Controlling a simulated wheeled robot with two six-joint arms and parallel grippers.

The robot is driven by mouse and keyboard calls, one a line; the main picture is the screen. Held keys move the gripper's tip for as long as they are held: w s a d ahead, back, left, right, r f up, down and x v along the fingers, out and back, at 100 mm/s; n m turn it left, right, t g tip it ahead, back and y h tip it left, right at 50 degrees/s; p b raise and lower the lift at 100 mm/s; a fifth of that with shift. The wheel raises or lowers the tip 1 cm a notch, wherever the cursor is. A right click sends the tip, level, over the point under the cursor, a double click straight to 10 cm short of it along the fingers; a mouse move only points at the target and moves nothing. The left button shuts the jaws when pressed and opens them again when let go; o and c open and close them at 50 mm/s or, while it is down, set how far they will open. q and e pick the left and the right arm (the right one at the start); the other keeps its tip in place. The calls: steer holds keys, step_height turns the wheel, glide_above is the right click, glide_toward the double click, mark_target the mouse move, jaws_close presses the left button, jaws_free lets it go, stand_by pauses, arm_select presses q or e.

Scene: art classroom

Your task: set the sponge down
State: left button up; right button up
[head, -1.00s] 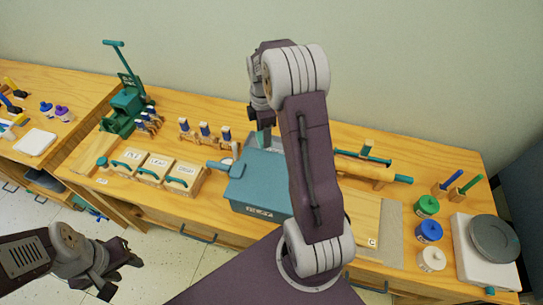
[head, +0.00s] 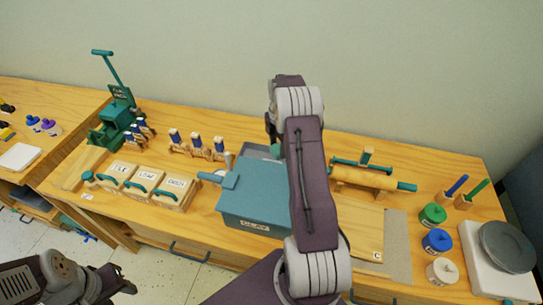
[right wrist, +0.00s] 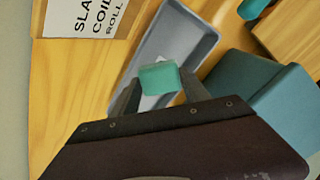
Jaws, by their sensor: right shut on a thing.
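The sponge is a small teal-green block (right wrist: 160,76) between the fingertips of my right gripper (right wrist: 158,92) in the right wrist view. My right gripper is shut on it. Behind it in that view lies a shallow grey-blue tray (right wrist: 190,38) with a pale patch inside; I cannot tell whether the sponge touches the tray. In the head view the tray (head: 257,151) shows partly behind the blue box, and my right arm hides most of the gripper and sponge. My left gripper (head: 114,291) is at the bottom left, open, apart from the table and partly cut off.
A blue lidded box (head: 254,200) stands just in front of the tray. Labelled wooden boxes (head: 144,181) and a row of tools (head: 197,148) are to the left. A rolling pin (head: 372,177), wooden board (head: 358,222) and paint jars (head: 436,241) are to the right.

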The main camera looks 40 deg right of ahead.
mark_target(272, 154)
steer(key=shift+w+a+f, duration=0.75)
steer(key=shift+w+a, duration=0.1)
steer(key=shift+w, duration=0.05)
step_height(272, 154, down, 4)
steer(key=shift+f, duration=0.1)
steer(key=o, duration=1.3)
step_height(272, 154, up, 12)
steer(key=shift+r, duration=0.15)
